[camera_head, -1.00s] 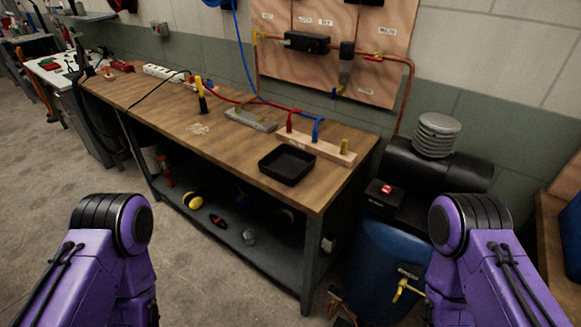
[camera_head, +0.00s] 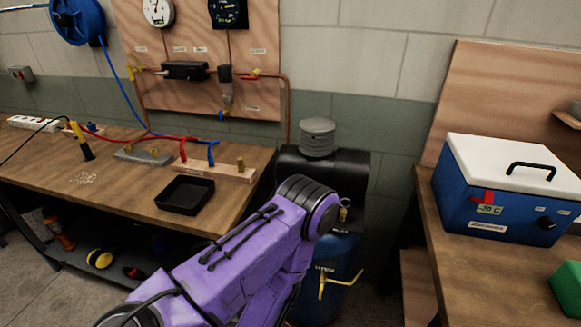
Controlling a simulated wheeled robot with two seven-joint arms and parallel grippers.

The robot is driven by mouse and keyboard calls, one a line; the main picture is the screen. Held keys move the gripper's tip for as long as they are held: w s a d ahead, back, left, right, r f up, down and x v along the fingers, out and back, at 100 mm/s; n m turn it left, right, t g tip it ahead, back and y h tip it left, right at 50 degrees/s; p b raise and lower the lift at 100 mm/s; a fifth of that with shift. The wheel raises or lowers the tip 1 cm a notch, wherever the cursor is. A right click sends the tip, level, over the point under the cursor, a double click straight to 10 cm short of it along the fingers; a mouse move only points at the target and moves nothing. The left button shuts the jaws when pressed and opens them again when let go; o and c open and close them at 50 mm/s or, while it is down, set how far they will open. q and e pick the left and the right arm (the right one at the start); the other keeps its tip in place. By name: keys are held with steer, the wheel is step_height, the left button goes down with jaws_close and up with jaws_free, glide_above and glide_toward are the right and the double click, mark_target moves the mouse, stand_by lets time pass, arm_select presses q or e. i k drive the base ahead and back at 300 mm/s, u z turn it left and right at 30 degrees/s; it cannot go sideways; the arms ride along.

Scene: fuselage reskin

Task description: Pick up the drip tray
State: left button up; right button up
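The drip tray (camera_head: 185,196) is a shallow black square tray. It lies flat on the wooden workbench (camera_head: 120,205), near its front right part, in front of the wooden block with fittings. Nothing is in it that I can make out. One of my purple arms reaches across the lower middle of the view, to the right of and below the tray, apart from it in the picture. Neither gripper shows in the view.
A wooden manifold block (camera_head: 218,166) with red and blue hoses stands just behind the tray. A black compressor (camera_head: 350,178) and a blue drum (camera_head: 340,262) stand right of the bench. A blue cool box (camera_head: 500,190) sits on another bench at right.

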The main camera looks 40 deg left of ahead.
mark_target(186, 195)
steer(key=z, duration=1.5)
steer(key=k, duration=1.95)
steer(key=u, duration=1.1)
